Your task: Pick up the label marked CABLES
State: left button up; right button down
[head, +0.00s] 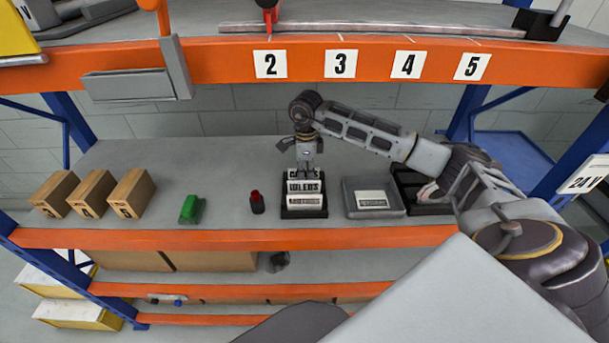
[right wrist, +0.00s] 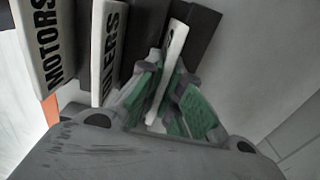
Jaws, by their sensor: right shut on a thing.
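A black rack (head: 304,213) on the middle shelf holds white labels standing one behind another. The front one reads MOTORS (head: 304,201) and the one behind it IDLERS (head: 304,187); the rearmost label (head: 294,173) is mostly covered, with only a few letters showing. My right gripper (head: 305,167) reaches down over the back of the rack. In the right wrist view its green-padded fingers (right wrist: 172,85) are shut on the rearmost white label (right wrist: 177,42), seen nearly edge-on. Its wording is unreadable there. I cannot tell whether it is clear of the rack. My left gripper is not in view.
A grey tray (head: 352,208) with a white label (head: 372,199) lies right of the rack, with a dark tray (head: 405,180) beyond. A red-topped item (head: 256,203), green block (head: 190,208) and cardboard boxes (head: 131,193) stand left. An orange beam (head: 210,63) crosses above.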

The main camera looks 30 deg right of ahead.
jog(key=shift+r, duration=0.1)
jog(key=shift+r+b, duration=0.8)
jog(key=shift+r, duration=4.1)
